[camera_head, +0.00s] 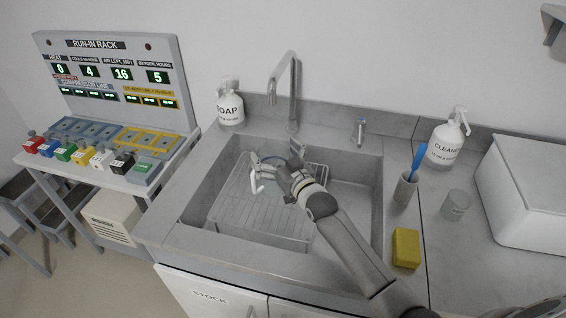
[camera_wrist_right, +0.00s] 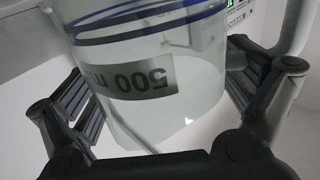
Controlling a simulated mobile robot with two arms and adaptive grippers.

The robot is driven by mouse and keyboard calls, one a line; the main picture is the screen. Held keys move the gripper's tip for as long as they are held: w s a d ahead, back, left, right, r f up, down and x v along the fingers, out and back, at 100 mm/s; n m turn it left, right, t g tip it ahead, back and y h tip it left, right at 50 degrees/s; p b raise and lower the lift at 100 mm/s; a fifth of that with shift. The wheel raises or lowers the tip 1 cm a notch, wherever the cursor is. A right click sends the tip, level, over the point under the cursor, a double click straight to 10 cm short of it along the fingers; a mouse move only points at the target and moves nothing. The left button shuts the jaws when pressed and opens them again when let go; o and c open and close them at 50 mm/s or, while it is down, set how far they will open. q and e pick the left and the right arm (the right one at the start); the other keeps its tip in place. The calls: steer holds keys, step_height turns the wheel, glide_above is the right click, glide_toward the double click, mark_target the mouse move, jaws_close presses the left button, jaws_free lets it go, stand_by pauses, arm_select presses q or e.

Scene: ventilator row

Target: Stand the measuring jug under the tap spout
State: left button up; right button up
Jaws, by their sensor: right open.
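The clear measuring jug (camera_wrist_right: 150,95) with blue bands and a "500 ml" label fills the right wrist view, between the spread fingers of my right gripper (camera_wrist_right: 160,110). The fingers stand on both sides of the jug and are open. The tap (camera_head: 294,85) rises behind the sink with its spout bent forward, behind the jug in the picture. I cannot tell whether the jug is exactly under the spout. My left gripper is not in view.
A wire rack (camera_head: 240,208) lies in the sink (camera_head: 362,195). A soap bottle (camera_head: 230,108) stands behind left, a cleaner bottle (camera_head: 445,145) at right. A cup with a blue brush (camera_head: 405,190), a yellow sponge (camera_head: 405,248) and a small grey cup (camera_head: 456,205) stand right of the sink.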

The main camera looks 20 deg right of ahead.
steer(key=s+d+b, duration=0.1)
steer(key=s+d, duration=0.1)
steer(key=s, duration=0.9)
steer(key=shift+s, duration=0.35)
steer(key=shift+d, duration=0.1)
